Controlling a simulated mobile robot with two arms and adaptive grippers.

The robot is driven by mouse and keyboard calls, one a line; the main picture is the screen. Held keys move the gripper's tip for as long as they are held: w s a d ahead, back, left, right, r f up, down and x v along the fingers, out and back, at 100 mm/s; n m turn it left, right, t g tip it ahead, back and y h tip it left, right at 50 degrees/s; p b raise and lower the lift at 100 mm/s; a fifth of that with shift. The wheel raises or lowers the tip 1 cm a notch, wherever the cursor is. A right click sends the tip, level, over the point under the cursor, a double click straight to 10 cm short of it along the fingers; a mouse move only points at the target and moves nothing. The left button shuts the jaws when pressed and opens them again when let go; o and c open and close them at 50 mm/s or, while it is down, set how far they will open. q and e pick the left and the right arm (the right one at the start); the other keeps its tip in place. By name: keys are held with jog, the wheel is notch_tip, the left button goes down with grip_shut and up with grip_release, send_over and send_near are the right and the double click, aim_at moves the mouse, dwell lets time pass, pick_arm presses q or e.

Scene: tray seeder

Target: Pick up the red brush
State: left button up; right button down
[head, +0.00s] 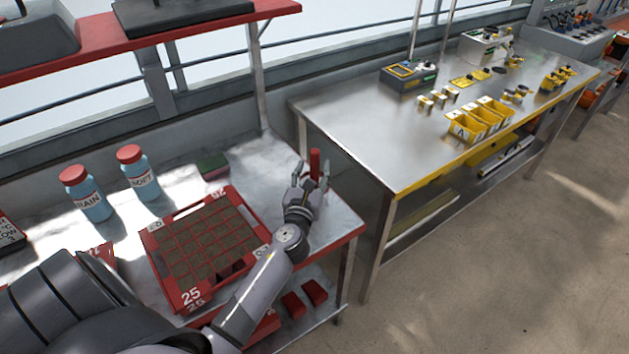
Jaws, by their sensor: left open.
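The red brush (315,163) stands upright near the far right corner of the bench, its red handle showing. My left gripper (311,173) is open, with its fingers on either side of the brush. I cannot tell whether a finger touches it. The lower part of the brush is hidden behind the gripper. My right gripper is not in view.
A red seed tray (156,258) filled with soil cells lies left of my left gripper. Two blue bottles with red caps, RAIN (88,195) and SOFT (138,173), stand behind it. A green block (213,164) lies at the back. A steel table (370,130) stands to the right.

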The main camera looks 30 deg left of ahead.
pick_arm(q)
jog(key=x, duration=0.2)
jog(key=shift+w+a, duration=0.1)
jog(key=shift+w, duration=0.25)
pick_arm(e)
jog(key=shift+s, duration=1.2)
pick_arm(q)
jog(key=c, duration=0.4)
grip_shut()
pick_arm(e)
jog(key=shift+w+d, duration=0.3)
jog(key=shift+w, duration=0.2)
